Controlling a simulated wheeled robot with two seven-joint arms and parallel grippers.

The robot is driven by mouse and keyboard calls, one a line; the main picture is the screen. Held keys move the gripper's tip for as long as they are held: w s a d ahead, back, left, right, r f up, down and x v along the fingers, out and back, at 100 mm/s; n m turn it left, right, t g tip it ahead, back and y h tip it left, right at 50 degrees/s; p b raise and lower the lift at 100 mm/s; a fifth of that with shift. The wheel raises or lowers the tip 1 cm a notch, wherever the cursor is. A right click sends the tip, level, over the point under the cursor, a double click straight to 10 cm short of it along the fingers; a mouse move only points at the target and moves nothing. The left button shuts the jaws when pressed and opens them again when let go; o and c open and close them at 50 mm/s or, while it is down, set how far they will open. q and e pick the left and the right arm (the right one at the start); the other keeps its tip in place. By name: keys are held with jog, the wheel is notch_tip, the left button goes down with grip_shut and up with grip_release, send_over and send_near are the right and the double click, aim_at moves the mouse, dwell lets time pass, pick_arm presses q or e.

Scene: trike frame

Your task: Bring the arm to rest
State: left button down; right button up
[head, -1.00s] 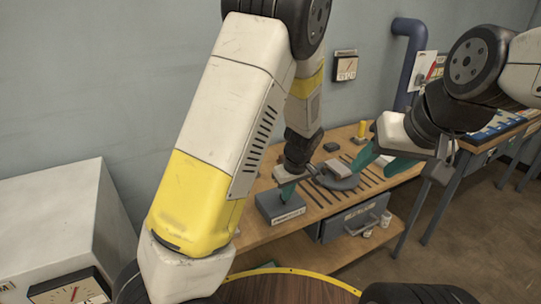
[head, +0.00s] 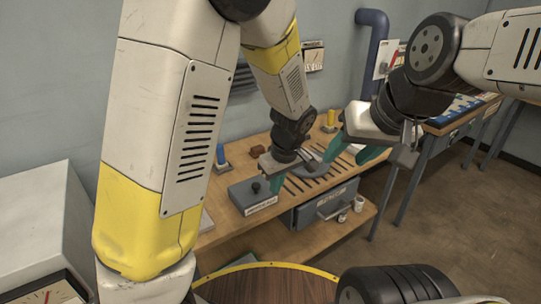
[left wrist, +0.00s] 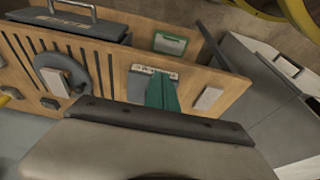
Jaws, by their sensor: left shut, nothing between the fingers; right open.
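My left gripper (head: 274,180) hangs over the front of the workbench (head: 232,235), just right of a grey block with a black knob (head: 262,204). Its green fingers are together and empty; they also show shut in the left wrist view (left wrist: 162,92), pointing toward the bench. I cannot tell whether the fingertips touch anything. My right gripper (head: 355,152) is open, its teal fingers apart, above the right part of the bench. It hides part of the bench top behind it.
A grey drawer unit (head: 322,207) hangs under the bench, with two small cups (head: 350,210) on the shelf below. A blue item (head: 221,157), a brown block (head: 256,152) and a yellow cylinder (head: 331,119) stand on the bench. Floor (head: 440,220) at right is clear.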

pick_arm(q)
jog(key=s+a+r+m+t+h, duration=0.1)
jog(key=s+a+r+m+h, duration=0.1)
jog(key=s+a+r, duration=0.5)
jog(key=s+a+r+m+t+h, duration=0.1)
jog(key=s+a+r+m, duration=0.4)
jog(key=r, duration=0.7)
jog(key=s+a+t, duration=0.1)
jog(key=s+a, duration=0.1)
jog(key=a, duration=0.1)
jog(key=shift+s+a+r+t+h, duration=0.2)
jog(key=shift+s+r+t+h, duration=0.1)
jog(key=shift+r+h, duration=0.1)
